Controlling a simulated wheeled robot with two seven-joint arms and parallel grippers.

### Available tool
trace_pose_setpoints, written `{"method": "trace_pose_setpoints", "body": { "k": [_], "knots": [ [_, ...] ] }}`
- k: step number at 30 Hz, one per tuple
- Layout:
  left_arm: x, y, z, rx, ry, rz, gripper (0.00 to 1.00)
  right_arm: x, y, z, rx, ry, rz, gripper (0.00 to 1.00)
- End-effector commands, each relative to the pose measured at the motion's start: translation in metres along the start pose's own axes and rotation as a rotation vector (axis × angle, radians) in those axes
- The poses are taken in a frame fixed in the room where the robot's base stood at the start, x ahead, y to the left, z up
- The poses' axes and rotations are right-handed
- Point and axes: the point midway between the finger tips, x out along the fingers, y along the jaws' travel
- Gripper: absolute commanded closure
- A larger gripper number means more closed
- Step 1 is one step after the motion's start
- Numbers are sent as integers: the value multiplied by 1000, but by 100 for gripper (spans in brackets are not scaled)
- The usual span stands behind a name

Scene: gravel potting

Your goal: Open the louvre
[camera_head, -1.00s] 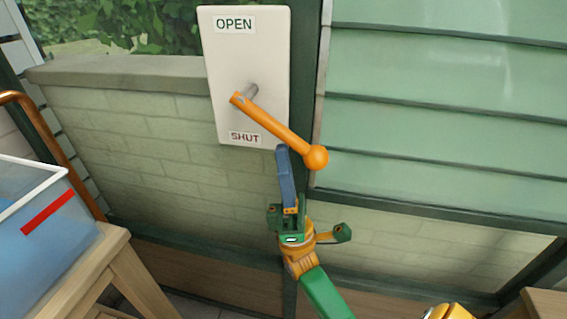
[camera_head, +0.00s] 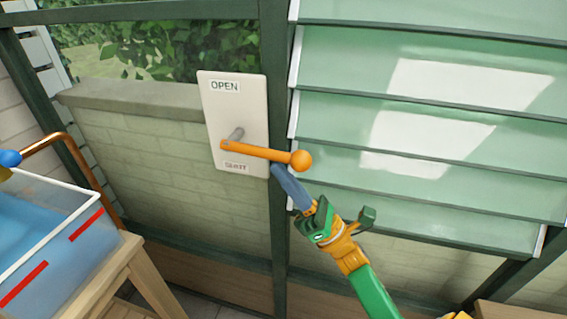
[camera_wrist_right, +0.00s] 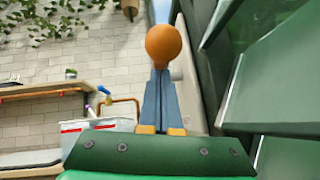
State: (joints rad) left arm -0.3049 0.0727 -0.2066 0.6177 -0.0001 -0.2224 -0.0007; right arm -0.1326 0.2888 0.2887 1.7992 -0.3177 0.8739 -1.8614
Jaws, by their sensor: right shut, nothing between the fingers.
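The orange lever (camera_head: 258,151) with a round knob (camera_head: 301,160) is on a white plate (camera_head: 213,110) marked OPEN at top and SHUT at bottom. It points right and slightly down, close above the SHUT label. In the right wrist view the shut fingers (camera_wrist_right: 159,75) rise to the orange knob (camera_wrist_right: 168,46); actual contact is hard to tell. My left gripper is not in view.
A clear tub (camera_head: 70,222) with blue contents and red marks stands on a wooden stand (camera_head: 140,255) at left, by a copper-coloured rail (camera_head: 75,160). A dark green post (camera_head: 278,230) runs between plate and louvre. The brick wall (camera_head: 170,160) below the window is clear.

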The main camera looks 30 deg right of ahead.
Motion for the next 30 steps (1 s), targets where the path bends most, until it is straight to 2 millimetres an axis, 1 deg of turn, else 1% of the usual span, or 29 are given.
{"method": "trace_pose_setpoints", "body": {
  "k": [1,9,15,18,22,27,30],
  "knots": [
    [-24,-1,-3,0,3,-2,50,12,4,13,-7,45,-5,100],
    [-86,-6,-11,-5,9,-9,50,28,9,35,-42,292,-39,100],
    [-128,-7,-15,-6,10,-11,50,40,13,46,-64,449,-60,100],
    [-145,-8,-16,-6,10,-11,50,45,14,49,-73,513,-70,100],
    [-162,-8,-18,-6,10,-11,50,49,14,51,-82,581,-80,100],
    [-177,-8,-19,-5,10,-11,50,52,15,52,-91,641,-89,100],
    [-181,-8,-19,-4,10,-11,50,53,15,52,-93,662,-91,100]
  ]
}}
